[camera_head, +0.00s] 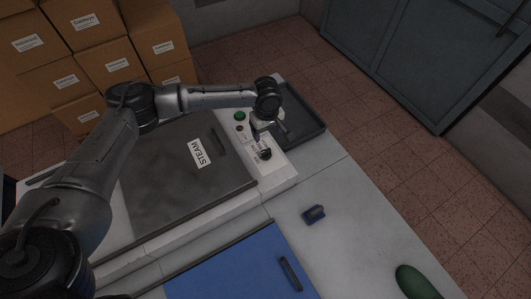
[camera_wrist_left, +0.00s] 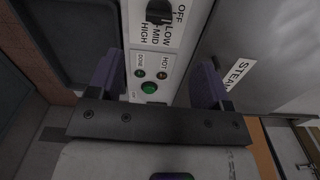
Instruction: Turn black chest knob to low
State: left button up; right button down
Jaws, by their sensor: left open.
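The black knob (camera_head: 265,154) sits on the white control panel of the grey-lidded steam chest (camera_head: 165,185). In the left wrist view the knob (camera_wrist_left: 160,11) is at the top edge, partly cut off, beside the printed words OFF, LOW, MID and HIGH. I cannot tell which word it points to. My left gripper (camera_head: 262,137) is just above the panel, close to the knob. In the left wrist view its two purple fingers (camera_wrist_left: 158,70) are apart, with panel labels and a green button showing between them. It is open and empty. My right gripper is not in view.
A green button (camera_head: 239,116) is on the panel. A dark tray (camera_head: 302,122) lies beyond it. A blue lid (camera_head: 235,272) is in front; cardboard boxes (camera_head: 105,60) stand behind.

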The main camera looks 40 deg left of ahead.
aim_at(266, 151)
pick_arm(q)
jog(key=shift+n, duration=0.3)
jog(key=f, duration=0.9)
jog(key=f+b, duration=0.1)
jog(key=f, duration=0.3)
jog(key=shift+w+a+f, duration=0.15)
jog(key=shift+a+f, duration=0.1)
jog(key=shift+a, duration=0.1)
